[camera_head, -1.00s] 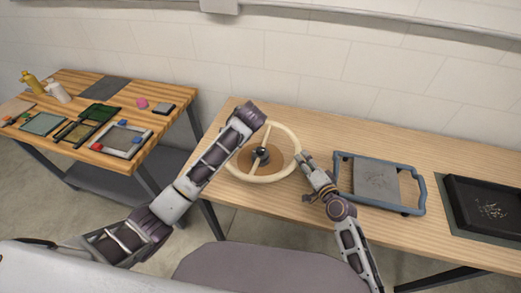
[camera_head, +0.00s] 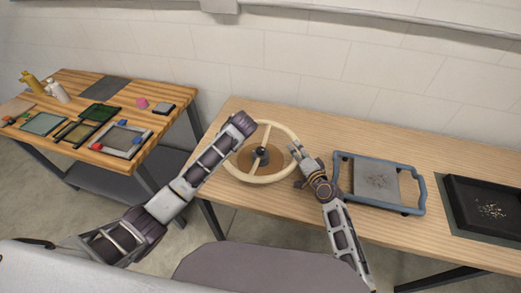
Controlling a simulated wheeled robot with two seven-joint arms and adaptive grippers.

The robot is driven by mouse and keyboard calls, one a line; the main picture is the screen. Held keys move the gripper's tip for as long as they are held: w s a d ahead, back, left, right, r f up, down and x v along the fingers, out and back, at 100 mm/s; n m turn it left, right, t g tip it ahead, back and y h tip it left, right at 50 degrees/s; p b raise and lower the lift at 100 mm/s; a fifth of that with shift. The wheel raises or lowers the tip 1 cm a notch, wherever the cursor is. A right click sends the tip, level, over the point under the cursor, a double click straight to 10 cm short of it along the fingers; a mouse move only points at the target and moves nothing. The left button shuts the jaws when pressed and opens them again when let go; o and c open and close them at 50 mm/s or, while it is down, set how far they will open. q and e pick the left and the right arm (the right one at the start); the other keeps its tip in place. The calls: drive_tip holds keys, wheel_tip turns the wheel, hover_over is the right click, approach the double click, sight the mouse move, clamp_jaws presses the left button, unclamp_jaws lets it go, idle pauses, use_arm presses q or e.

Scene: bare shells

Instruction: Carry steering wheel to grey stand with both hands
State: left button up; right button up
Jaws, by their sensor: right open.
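The cream steering wheel (camera_head: 262,180) lies on the long wooden table with a dark hub and a brown round disc (camera_head: 243,160) beneath it. My right gripper (camera_head: 299,151) is open at the wheel's right rim; I cannot tell whether it touches. My left arm (camera_head: 212,160) reaches over the wheel's left side and hides part of its rim. The left gripper's fingers are hidden behind that wrist. A grey square plate (camera_head: 377,181), which may be the grey stand, sits inside a blue-grey handled frame (camera_head: 378,208) to the right of the wheel.
A black tray (camera_head: 486,232) with pale specks lies on a dark mat at the table's right end. A second wooden table (camera_head: 165,125) on the left holds frames, bottles and small coloured items. A grey seat-like shape (camera_head: 260,268) is in front. The wooden table (camera_head: 330,135) is clear behind the wheel.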

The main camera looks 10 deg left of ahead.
use_arm(q)
clamp_jaws()
use_arm(e)
clamp_jaws()
use_arm(q)
drive_tip(key=shift+r, duration=0.1)
use_arm(e)
drive_tip(key=shift+r, duration=0.1)
